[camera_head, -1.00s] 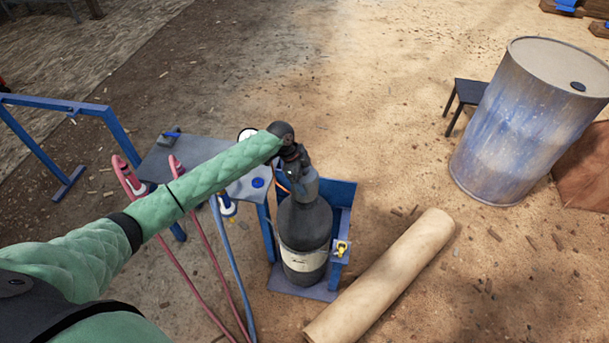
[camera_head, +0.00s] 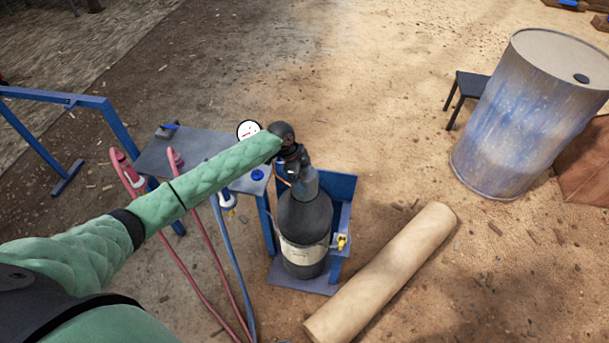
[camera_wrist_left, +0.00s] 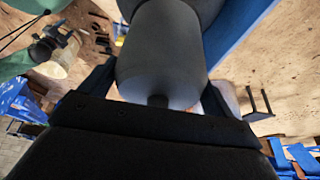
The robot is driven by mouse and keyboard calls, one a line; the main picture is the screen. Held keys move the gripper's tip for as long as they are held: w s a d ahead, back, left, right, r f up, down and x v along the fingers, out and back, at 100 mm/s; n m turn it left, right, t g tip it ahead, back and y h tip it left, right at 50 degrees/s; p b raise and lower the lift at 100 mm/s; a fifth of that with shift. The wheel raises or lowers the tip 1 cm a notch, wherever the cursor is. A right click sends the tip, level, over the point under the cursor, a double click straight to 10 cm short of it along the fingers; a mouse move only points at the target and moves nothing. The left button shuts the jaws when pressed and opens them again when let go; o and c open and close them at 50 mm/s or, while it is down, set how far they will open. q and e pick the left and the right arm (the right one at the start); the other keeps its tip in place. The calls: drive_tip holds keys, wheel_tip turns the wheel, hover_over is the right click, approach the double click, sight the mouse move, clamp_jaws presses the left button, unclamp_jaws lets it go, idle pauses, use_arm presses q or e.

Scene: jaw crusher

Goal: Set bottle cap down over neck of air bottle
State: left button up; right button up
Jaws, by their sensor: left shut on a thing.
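The air bottle (camera_head: 304,218) is dark grey with a pale label and stands upright in a blue stand. The bottle cap (camera_head: 307,184) is a grey cylinder at the top of the bottle, in line with it; the neck is hidden. My left gripper (camera_head: 296,163) is shut on the cap from above and behind in the head view. In the left wrist view the cap (camera_wrist_left: 160,50) fills the space between the fingers of my left gripper (camera_wrist_left: 158,88), with the dark bottle beyond it at the top edge. I cannot tell whether the cap rests on the bottle.
The blue stand (camera_head: 340,190) has a brass fitting (camera_head: 342,241) at its side. A small table (camera_head: 180,152), a gauge (camera_head: 248,130) and red hoses (camera_head: 205,250) are to the left. A tan roll (camera_head: 385,270) lies right of the stand. A blue drum (camera_head: 525,115) stands farther right.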

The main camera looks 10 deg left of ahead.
drive_tip(key=shift+w, duration=0.1)
use_arm(q)
drive_tip(key=o, duration=1)
drive_tip(key=shift+c, duration=0.2)
use_arm(e)
drive_tip(key=shift+w+d+f, duration=0.1)
drive_tip(key=shift+w, duration=0.3)
use_arm(q)
drive_tip(key=shift+a+r, duration=0.15)
drive_tip(key=shift+r, duration=0.1)
drive_tip(key=b+v, duration=0.2)
drive_tip(key=v, duration=0.3)
drive_tip(key=shift+a+r+b, duration=0.1)
drive_tip(key=shift+r+b, duration=0.2)
drive_tip(key=shift+v, duration=0.8)
use_arm(e)
wheel_tip(320, 180, up, 6)
drive_tip(key=w+a, duration=0.2)
drive_tip(key=shift+a, duration=0.15)
